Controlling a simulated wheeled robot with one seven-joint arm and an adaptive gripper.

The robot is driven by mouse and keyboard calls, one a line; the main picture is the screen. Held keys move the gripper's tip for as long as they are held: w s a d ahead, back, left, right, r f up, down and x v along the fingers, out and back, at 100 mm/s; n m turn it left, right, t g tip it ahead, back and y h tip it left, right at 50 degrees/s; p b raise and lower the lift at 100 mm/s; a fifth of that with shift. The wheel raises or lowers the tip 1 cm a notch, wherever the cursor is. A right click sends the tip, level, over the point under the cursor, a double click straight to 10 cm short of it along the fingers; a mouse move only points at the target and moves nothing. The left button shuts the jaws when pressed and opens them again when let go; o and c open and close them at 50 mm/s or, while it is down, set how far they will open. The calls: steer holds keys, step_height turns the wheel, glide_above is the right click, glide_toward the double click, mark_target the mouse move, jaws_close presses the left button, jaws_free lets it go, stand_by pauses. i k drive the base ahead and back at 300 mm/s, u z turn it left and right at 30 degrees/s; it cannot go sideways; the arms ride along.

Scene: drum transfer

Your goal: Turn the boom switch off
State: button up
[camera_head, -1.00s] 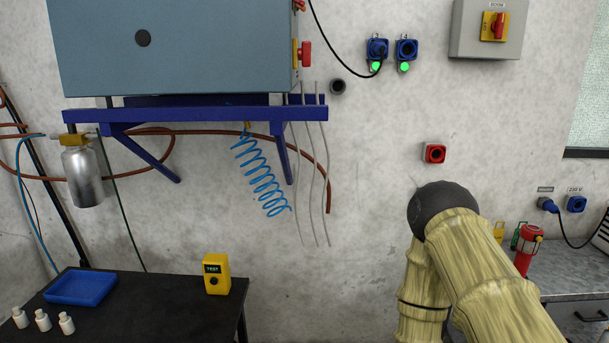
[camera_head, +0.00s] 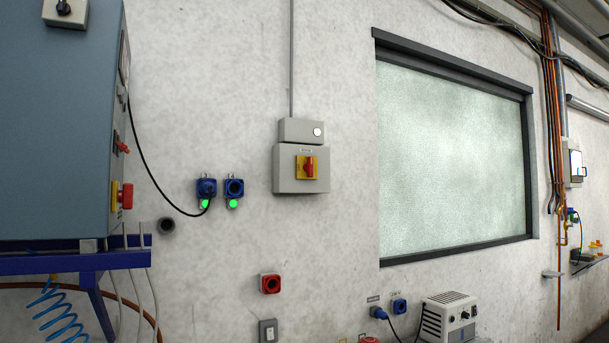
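A grey wall box (camera_head: 287,184) hangs on the wall near the middle of the view, with a small label too small to read. On its front is a yellow plate with a red rotary handle (camera_head: 309,167), which looks about upright. I take this to be the boom switch, but the label does not confirm it. A smaller grey box (camera_head: 295,131) with a round white light or button sits right above it, with a conduit rising from it. My gripper is not in view, so nothing shows of its state.
Two blue sockets (camera_head: 234,188) with green lights are left of the switch, one with a black cable plugged in. A blue-grey cabinet (camera_head: 62,120) stands at the left. A red button box (camera_head: 270,284) is below. A window (camera_head: 450,150) is to the right.

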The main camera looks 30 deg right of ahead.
mark_target(308, 166)
steer(key=u, duration=0.15)
steer(key=i, duration=1.05)
steer(key=z, duration=0.35)
